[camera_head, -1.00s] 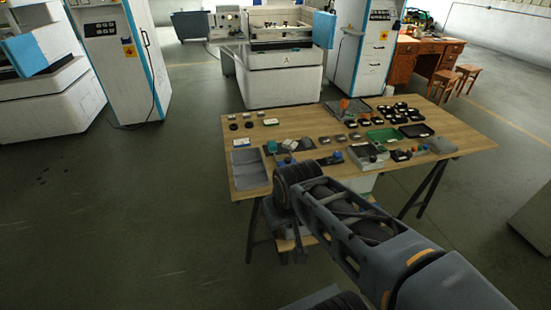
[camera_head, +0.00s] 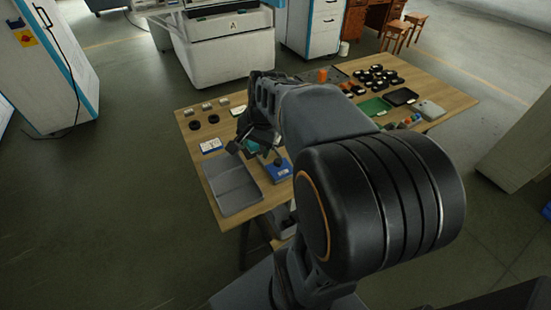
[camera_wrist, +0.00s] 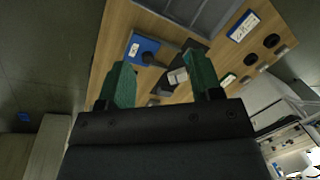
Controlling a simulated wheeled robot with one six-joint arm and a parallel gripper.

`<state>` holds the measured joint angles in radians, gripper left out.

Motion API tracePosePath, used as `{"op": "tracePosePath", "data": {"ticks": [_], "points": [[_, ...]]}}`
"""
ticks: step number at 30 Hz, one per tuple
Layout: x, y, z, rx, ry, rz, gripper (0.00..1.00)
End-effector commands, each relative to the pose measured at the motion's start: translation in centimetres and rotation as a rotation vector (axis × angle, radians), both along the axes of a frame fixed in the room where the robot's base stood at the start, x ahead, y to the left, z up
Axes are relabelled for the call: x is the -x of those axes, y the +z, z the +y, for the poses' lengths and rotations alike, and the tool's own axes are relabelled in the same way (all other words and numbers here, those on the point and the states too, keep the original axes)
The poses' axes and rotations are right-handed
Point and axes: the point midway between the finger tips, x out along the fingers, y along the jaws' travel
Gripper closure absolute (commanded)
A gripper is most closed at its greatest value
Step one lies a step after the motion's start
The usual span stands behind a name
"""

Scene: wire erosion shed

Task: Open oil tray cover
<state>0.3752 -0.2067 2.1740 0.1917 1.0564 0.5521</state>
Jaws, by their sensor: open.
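No part stands out clearly as an oil tray cover. A shallow grey tray (camera_head: 233,186) with dividers lies at the front left of the wooden table; its edge shows at the top of the wrist view (camera_wrist: 190,10). My gripper (camera_head: 250,146) is over the table, just beyond the tray's far right corner, partly hidden by my arm. In the wrist view my gripper (camera_wrist: 160,82) has its two green fingers wide apart, with nothing held. A blue block with a black knob (camera_wrist: 143,47) and a small pale block (camera_wrist: 178,77) lie beyond the fingertips.
The wooden table (camera_head: 440,92) also carries a blue-edged white card (camera_head: 211,145), black discs (camera_head: 213,119), a green tray (camera_head: 374,106) and a black tray (camera_head: 400,96). A white machine (camera_head: 225,55) stands behind the table. Floor to the left is clear.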

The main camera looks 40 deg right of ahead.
Motion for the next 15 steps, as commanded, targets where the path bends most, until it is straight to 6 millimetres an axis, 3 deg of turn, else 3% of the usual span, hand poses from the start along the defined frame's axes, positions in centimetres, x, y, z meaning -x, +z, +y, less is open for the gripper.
{"op": "tracePosePath", "data": {"ticks": [1,3,9,12,15], "points": [[-0.9,-1.4,-2.6,-0.059,-0.173,0.034,0.41],[-1.8,-2.3,-5.6,-0.141,-0.401,0.075,0.41],[-2.6,-4.6,-12.9,-0.327,-0.885,0.164,0.41],[-2.6,-5.4,-15.0,-0.381,-1.02,0.189,0.41],[-2.6,-6.3,-15.9,-0.41,-1.089,0.205,0.41]]}}
